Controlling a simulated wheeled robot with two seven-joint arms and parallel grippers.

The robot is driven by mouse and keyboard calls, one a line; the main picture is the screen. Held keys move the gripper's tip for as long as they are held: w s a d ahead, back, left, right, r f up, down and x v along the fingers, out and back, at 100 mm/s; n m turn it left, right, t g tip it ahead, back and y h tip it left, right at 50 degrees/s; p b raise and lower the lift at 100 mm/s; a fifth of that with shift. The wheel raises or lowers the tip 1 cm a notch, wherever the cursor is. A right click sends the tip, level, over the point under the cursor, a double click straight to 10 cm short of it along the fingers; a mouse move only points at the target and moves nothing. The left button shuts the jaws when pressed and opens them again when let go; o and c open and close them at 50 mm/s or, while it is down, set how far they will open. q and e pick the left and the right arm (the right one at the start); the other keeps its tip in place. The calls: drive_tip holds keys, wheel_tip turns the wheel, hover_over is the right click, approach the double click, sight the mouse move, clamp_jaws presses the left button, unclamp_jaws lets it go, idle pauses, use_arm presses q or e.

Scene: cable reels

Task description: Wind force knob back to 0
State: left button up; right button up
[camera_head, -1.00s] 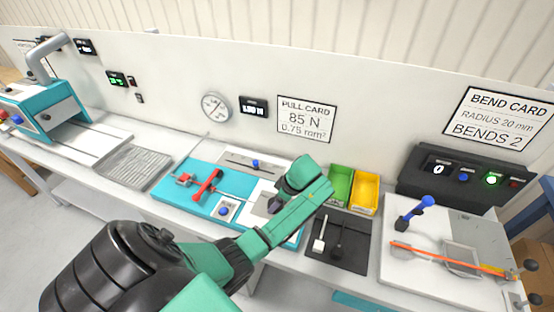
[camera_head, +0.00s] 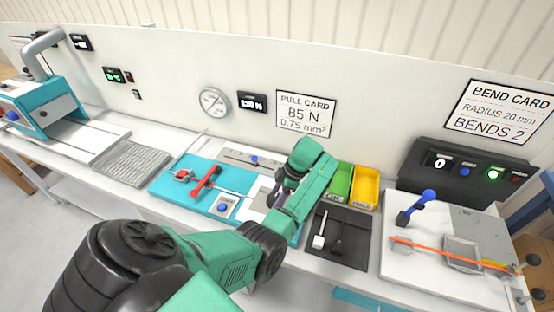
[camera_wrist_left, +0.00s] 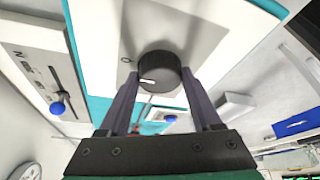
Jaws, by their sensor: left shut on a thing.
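The force knob (camera_wrist_left: 165,68) is a round black dial on a white panel in the left wrist view. Its white pointer mark is at the lower left of its face, a little off the printed 0 (camera_wrist_left: 126,60). My left gripper (camera_wrist_left: 165,90) is shut on the knob, with one dark finger on each side. In the head view my left gripper (camera_head: 277,192) reaches down to the white part of the teal pull station (camera_head: 155,187), and the hand and fingers largely hide the knob there.
Green (camera_head: 338,183) and yellow (camera_head: 366,188) bins stand right of the hand. A dark tool tray (camera_head: 355,222) lies in front of them. A red lever (camera_head: 205,184) and a blue button (camera_head: 222,207) are to the left. A round gauge (camera_head: 214,102) hangs behind.

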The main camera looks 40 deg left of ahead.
idle(0.3)
use_arm(q)
drive_tip(key=o, duration=1.4)
drive_tip(key=shift+a, duration=0.1)
drive_tip(key=shift+c, duration=0.2)
drive_tip(key=b+v, duration=0.1)
drive_tip(key=v, duration=0.4)
drive_tip(key=shift+w+r+b, duration=0.15)
drive_tip(key=shift+b, duration=0.2)
drive_tip(key=p+v, duration=0.3)
drive_tip(key=v, duration=0.6)
